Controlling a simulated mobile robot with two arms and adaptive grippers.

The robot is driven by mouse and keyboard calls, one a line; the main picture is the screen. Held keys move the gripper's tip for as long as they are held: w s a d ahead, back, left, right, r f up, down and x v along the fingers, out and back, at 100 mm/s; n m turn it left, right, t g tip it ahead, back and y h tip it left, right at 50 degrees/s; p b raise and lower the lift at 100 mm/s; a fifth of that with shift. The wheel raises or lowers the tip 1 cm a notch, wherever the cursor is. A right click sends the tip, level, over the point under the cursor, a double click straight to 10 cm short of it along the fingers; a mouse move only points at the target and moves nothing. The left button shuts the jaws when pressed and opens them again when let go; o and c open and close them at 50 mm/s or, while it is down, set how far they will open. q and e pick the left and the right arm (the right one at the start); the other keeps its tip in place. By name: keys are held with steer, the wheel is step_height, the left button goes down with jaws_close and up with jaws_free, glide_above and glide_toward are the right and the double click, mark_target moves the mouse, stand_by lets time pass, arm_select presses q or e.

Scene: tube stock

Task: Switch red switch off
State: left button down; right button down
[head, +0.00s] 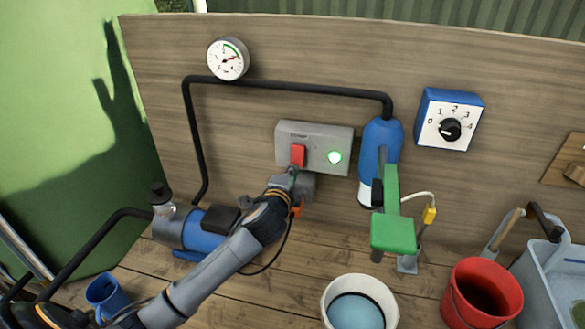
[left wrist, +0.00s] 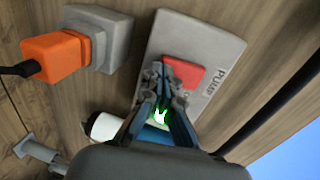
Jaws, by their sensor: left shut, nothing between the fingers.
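The red switch (head: 297,154) is a rocker on the left part of a grey box (head: 314,135) fixed to the wooden wall. A round lamp (head: 335,157) on the box glows green. In the left wrist view the red switch (left wrist: 186,72) shows beyond my fingertips, and the box bears the word PUMP. My left gripper (head: 292,174) is shut and empty, just below the switch. In the left wrist view its fingertips (left wrist: 164,78) overlap the switch's lower edge; I cannot tell whether they touch it. My right gripper is not in view.
An orange plug (left wrist: 56,57) sits in a grey socket below the box. A blue dial box (head: 450,100) and gauge (head: 228,58) are on the wall. A white bucket (head: 331,296) and red bucket (head: 455,280) stand below.

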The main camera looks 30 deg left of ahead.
arm_select(q)
steer(key=shift+w+a, duration=0.1)
steer(key=shift+w, duration=0.2)
steer(key=b, duration=0.2)
steer(key=f+t+b, duration=0.1)
steer(key=b, duration=0.1)
steer(key=shift+w+a+f, duration=0.1)
steer(key=shift+w+f, duration=0.1)
steer(key=shift+w, duration=0.2)
steer(key=shift+w+r+p, duration=0.1)
steer(key=shift+r+p, duration=0.3)
steer(key=shift+p, duration=0.15)
